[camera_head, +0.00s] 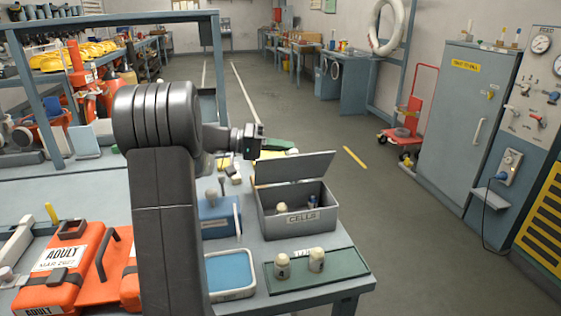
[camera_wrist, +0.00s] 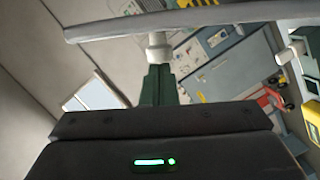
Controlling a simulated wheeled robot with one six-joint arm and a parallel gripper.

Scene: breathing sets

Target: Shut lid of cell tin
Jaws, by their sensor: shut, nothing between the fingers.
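Inside I see a pale-topped cell (camera_head: 282,208) and a bluish one (camera_head: 312,201). My gripper (camera_head: 291,150) has green fingers with a pale tip and is just above the lid's top edge; I cannot tell whether it touches. In the wrist view my gripper (camera_wrist: 158,48) is shut and empty, its tip by a grey bar that I cannot identify for sure.
A blue-lined tray (camera_head: 230,275) and a blue box (camera_head: 215,218) lie to the left. Orange ADULT cases (camera_head: 60,262) are farther left. Open floor (camera_head: 400,240) lies right of the bench.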

